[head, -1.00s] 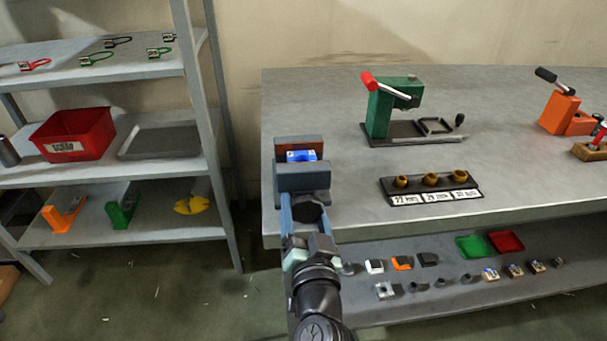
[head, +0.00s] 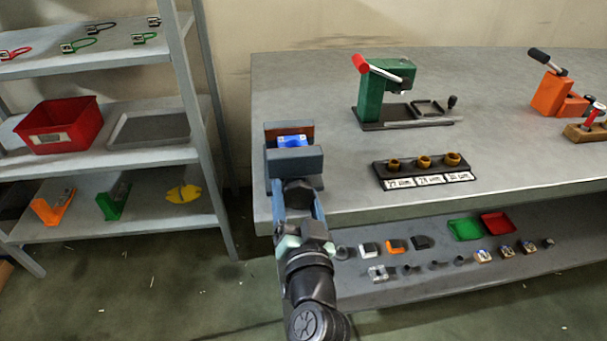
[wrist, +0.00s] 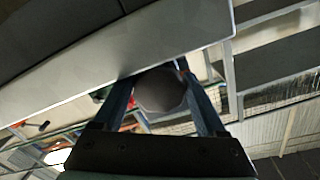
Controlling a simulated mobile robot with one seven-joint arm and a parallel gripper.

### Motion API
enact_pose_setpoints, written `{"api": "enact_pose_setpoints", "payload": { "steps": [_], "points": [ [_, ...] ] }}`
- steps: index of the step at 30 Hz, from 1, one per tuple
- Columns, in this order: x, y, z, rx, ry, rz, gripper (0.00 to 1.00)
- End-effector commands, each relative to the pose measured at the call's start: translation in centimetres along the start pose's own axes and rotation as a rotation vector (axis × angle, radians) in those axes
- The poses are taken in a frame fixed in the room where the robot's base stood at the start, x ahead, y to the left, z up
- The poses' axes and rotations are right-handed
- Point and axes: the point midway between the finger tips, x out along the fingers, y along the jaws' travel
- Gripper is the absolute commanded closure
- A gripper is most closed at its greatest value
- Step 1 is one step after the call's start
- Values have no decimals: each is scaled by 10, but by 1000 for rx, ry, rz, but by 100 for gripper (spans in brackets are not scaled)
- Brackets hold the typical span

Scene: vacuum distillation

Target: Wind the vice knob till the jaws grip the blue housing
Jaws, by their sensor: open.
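The vice (head: 294,160) stands at the left end of the workbench. The blue housing (head: 292,140) sits between its jaws, with its top showing; I cannot tell whether both jaws touch it. The dark vice knob (head: 299,194) is on the vice's near side. My gripper (head: 299,203) is at the knob, its open fingers on either side of it. In the wrist view the rounded knob (wrist: 160,90) lies between the two fingers of my gripper (wrist: 163,92); whether they touch it cannot be made out.
A green press (head: 372,95) and a block with brass-coloured collars (head: 424,172) stand to the right on the workbench (head: 320,85). An orange tool (head: 556,96) is farther right. A lower shelf (head: 370,292) holds small parts. A shelving rack (head: 150,155) stands at left.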

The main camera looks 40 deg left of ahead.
Motion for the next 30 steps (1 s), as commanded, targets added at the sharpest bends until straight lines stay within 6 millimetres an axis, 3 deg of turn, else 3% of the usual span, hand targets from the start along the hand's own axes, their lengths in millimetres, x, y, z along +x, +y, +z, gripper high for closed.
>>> {"api": "enact_pose_setpoints", "payload": {
  "steps": [6, 30],
  "points": [
    [-22, 6, 2, 22, -1, 12, 0],
    [-76, 4, 5, 13, -7, 7, 0]
  ]
}}
